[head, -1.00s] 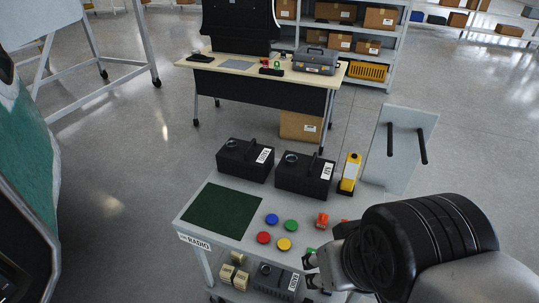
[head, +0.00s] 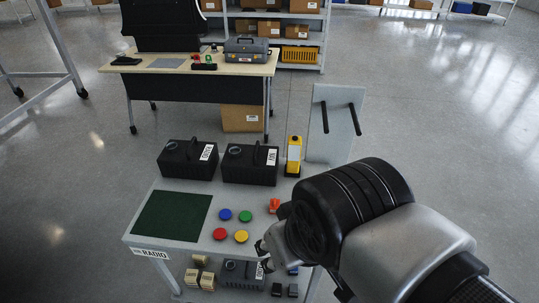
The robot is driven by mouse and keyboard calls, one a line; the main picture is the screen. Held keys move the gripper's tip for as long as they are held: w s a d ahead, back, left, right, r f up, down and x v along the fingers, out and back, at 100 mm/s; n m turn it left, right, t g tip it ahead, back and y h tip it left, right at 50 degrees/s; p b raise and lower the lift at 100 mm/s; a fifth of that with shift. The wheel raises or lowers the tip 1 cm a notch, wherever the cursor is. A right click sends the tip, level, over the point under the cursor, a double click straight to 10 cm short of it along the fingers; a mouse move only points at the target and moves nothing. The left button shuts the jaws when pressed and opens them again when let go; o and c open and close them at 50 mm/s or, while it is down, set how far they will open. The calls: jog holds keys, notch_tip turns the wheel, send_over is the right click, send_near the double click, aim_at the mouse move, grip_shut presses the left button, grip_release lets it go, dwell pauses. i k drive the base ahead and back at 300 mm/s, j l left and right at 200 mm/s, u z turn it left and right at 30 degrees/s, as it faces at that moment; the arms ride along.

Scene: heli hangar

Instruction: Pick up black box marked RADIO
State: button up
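Two black boxes with handles and round fittings stand side by side at the back of the cart top: the left black box (head: 187,162) and the right black box (head: 247,167). Each has a white label; the left one's lettering is longer, but neither reads surely. A third, dark labelled box (head: 241,273) sits on the lower shelf, partly hidden. The cart (head: 172,230) carries a RADIO sign (head: 151,253) on its front edge. My gripper (head: 264,247) is at the cart's front right, apart from the upper boxes. My arm hides most of it, and its opening is unclear.
A green mat (head: 172,217) and several coloured discs (head: 241,236) lie on the cart. A yellow device (head: 294,156) stands right of the boxes, before an upright grey panel with two black bars (head: 336,125). A workbench (head: 245,68) is behind. Open floor lies left.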

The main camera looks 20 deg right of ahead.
aim_at(193, 159)
jog(key=i+j+z, duration=0.35)
jog(key=j, duration=0.3)
jog(key=i+j+z, duration=0.15)
jog(key=j, duration=0.2)
jog(key=i+j+z, duration=0.15)
jog(key=j, duration=0.2)
jog(key=i+j+z, duration=0.2)
jog(key=j, duration=0.2)
jog(key=j+z, duration=0.15)
jog(key=j, duration=0.25)
